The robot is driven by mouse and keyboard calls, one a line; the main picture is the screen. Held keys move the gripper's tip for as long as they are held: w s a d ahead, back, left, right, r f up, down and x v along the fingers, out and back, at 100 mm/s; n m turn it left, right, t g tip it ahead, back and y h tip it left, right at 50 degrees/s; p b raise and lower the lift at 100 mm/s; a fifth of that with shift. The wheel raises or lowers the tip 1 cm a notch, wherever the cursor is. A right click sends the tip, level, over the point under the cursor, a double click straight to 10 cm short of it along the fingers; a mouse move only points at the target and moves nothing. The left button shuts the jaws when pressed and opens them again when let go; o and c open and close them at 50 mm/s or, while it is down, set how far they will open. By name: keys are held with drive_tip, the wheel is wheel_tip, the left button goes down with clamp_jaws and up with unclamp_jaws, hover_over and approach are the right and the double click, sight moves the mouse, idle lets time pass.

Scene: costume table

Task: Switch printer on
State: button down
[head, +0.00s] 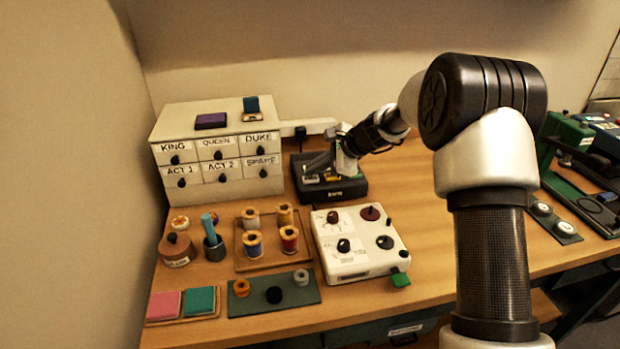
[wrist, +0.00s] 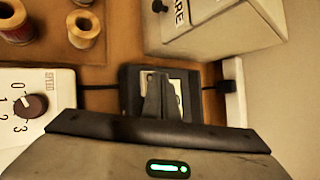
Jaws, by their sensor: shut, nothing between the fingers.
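A low black device (head: 345,190) stands on the wooden table beside the drawer cabinet. It may be the printer, but its front label is too small to read. The black device also shows in the wrist view (wrist: 128,90), partly hidden by my fingers. My gripper (head: 312,167) is over this device, with its fingers shut and empty. In the wrist view my gripper (wrist: 157,80) lies across the device's pale top panel. I cannot tell whether the fingertips touch it. No power switch can be made out on the device.
A white drawer cabinet (head: 215,157) stands left of the device. A white control box (head: 345,262) with knobs and a thread-spool tray (head: 270,266) are in front. A white strip (head: 312,125) with a black plug (head: 300,133) lies behind. Bare table is to the right.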

sight(314, 179)
drive_tip(key=shift+f+b, duration=0.4)
drive_tip(key=shift+f, duration=0.1)
idle(0.4)
drive_tip(key=shift+r+p, duration=0.75)
drive_tip(key=shift+r, duration=0.2)
drive_tip(key=shift+r, duration=0.15)
wheel_tip(314, 179, up, 6)
drive_tip(key=p, duration=0.4)
drive_tip(key=shift+p, duration=0.35)
